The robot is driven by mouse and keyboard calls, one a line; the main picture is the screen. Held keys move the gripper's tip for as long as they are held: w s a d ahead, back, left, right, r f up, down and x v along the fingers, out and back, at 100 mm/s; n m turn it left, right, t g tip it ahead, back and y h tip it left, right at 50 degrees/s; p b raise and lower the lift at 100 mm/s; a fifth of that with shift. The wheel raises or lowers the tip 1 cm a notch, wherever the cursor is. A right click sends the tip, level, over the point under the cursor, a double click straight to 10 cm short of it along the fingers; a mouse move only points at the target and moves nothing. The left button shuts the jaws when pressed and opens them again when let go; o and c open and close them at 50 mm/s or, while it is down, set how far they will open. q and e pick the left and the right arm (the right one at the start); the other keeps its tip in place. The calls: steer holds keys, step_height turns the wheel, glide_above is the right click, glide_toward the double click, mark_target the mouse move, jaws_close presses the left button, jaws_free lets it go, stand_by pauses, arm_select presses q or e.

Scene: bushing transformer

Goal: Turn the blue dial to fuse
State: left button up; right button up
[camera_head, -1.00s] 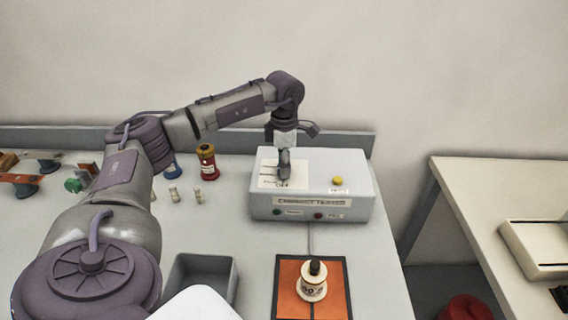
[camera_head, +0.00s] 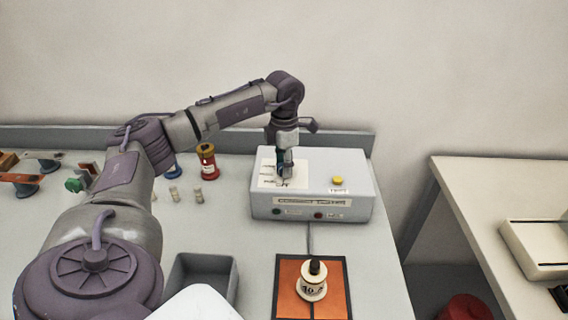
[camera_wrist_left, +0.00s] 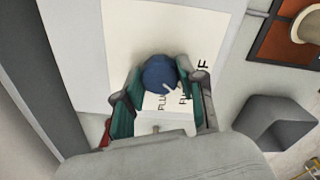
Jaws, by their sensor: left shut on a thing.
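The blue dial (camera_wrist_left: 159,72) sits on a white label panel (camera_wrist_left: 140,22) on top of the grey tester box (camera_head: 325,185). My left gripper (camera_head: 285,170) points straight down at this panel, and in the head view it hides the dial. In the left wrist view my left gripper (camera_wrist_left: 160,82) has its green-padded fingers on both sides of the dial, shut on it. A short white mark on the dial points to the lower right, among black printed words that are partly covered. My right gripper is not in view.
In front are an orange mat (camera_head: 288,296) with a white bushing (camera_head: 312,284) and a grey bin (camera_head: 218,278). A red-and-yellow spool (camera_head: 207,162) and small cylinders stand left.

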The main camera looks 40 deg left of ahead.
arm_select(q)
steer(key=o, duration=1.1)
steer(key=shift+o, duration=0.2)
step_height(320, 180, up, 12)
